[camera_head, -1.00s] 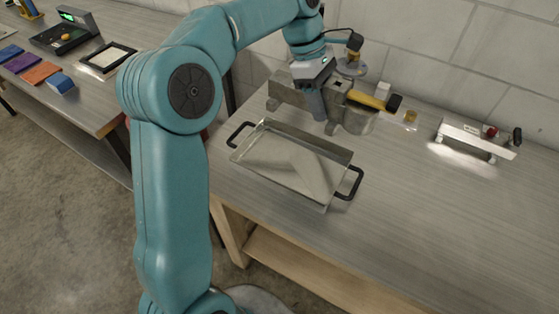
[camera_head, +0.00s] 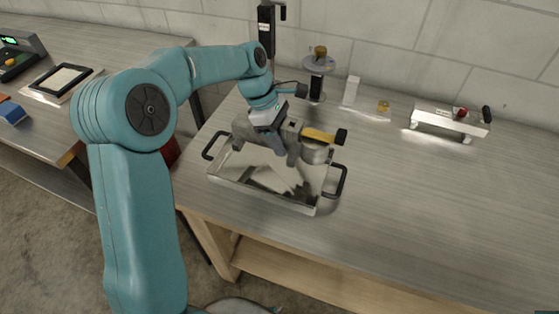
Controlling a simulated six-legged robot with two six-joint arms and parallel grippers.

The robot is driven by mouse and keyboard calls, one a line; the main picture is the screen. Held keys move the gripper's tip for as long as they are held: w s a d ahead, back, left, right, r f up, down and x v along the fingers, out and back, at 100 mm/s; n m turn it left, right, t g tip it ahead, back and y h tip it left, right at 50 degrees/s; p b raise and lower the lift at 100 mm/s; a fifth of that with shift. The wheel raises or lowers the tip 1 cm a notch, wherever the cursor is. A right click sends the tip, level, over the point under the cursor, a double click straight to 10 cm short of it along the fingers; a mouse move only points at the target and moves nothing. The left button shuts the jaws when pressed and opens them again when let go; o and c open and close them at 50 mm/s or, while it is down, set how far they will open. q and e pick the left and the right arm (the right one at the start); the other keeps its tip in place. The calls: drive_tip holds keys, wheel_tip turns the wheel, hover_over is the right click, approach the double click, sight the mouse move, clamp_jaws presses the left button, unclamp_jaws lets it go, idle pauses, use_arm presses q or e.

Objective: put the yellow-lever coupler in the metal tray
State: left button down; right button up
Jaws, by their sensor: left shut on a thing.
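The metal tray (camera_head: 262,199) is a shallow rectangular tray with two black handles near the bench's left front edge. My left gripper (camera_head: 285,150) is shut on the yellow-lever coupler (camera_head: 314,153), a grey metal body with a yellow lever ending in a black tip. The coupler is over the back part of the tray, with its lever end near the tray's right handle. A dark reflection shows in the tray floor below it. I cannot tell whether the coupler touches the tray. The gripper partly hides the coupler's middle. My right gripper is not in view.
Behind the tray stands a round-topped stand (camera_head: 318,66) with a brass piece, beside a white block (camera_head: 351,90). A silver device with a red knob (camera_head: 449,121) is at the back right. The bench's right front is clear. A second bench is at left.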

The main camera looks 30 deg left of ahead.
use_arm(q)
wheel_tip(320, 180, down, 8)
drive_tip(key=shift+a+f, duration=0.1)
drive_tip(key=shift+f, duration=0.05)
idle(0.3)
drive_tip(key=shift+f, duration=0.1)
drive_tip(key=shift+c, duration=2.2)
unclamp_jaws()
drive_tip(key=shift+f, duration=0.1)
drive_tip(key=shift+s, duration=0.1)
drive_tip(key=v, duration=1.2)
drive_tip(key=shift+r, duration=0.2)
